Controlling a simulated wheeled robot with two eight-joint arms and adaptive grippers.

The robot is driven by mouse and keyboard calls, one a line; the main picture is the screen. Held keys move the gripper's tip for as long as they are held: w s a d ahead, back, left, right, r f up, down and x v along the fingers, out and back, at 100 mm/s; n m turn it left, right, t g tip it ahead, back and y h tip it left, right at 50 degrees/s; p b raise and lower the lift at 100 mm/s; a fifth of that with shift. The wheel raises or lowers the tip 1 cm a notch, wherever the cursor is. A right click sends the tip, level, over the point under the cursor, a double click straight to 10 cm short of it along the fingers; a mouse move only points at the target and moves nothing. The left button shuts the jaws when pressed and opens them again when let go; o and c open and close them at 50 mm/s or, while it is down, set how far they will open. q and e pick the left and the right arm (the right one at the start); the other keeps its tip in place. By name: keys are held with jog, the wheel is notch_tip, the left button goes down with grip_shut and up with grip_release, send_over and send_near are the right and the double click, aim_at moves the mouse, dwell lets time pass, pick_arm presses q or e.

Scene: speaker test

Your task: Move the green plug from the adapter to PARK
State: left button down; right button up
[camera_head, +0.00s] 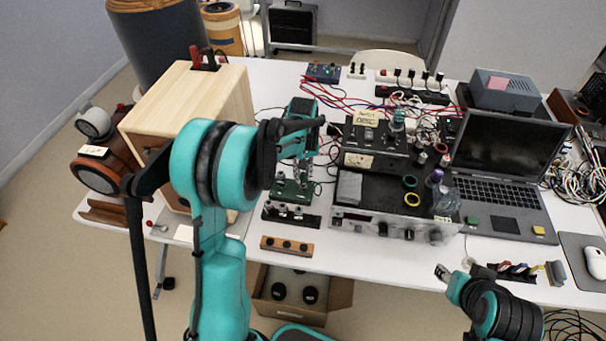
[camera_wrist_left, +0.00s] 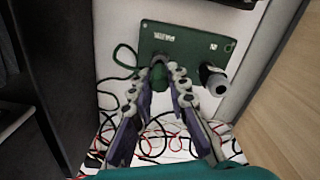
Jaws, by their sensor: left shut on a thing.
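My left gripper (camera_head: 296,172) points down over a small green box (camera_head: 292,191) near the middle of the table. In the left wrist view, its fingers (camera_wrist_left: 168,75) are shut on the green plug (camera_wrist_left: 159,77), at the lower edge of a green panel (camera_wrist_left: 185,45) with two small white labels. The label words are too small to read surely, and I cannot tell whether the plug is seated. A thin green cable loops left of the panel. A pale round plug or jack (camera_wrist_left: 214,80) sits at the panel's right. My right gripper (camera_head: 446,274) is at the table's front edge; its jaws are unclear.
A black strip with several knobs (camera_head: 290,216) and a wooden strip (camera_head: 287,246) lie in front of the green box. A wooden speaker cabinet (camera_head: 190,100) stands left. An amplifier (camera_head: 385,215) and a laptop (camera_head: 500,180) stand right. Red and black cables cross the table behind.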

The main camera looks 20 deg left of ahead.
pick_arm(q)
jog(key=shift+f+b, duration=0.65)
jog(key=shift+f, duration=0.25)
jog(key=c, duration=1.4)
grip_release()
jog(key=shift+r, duration=0.2)
jog(key=shift+r+p, duration=2.8)
jog(key=shift+r, duration=0.85)
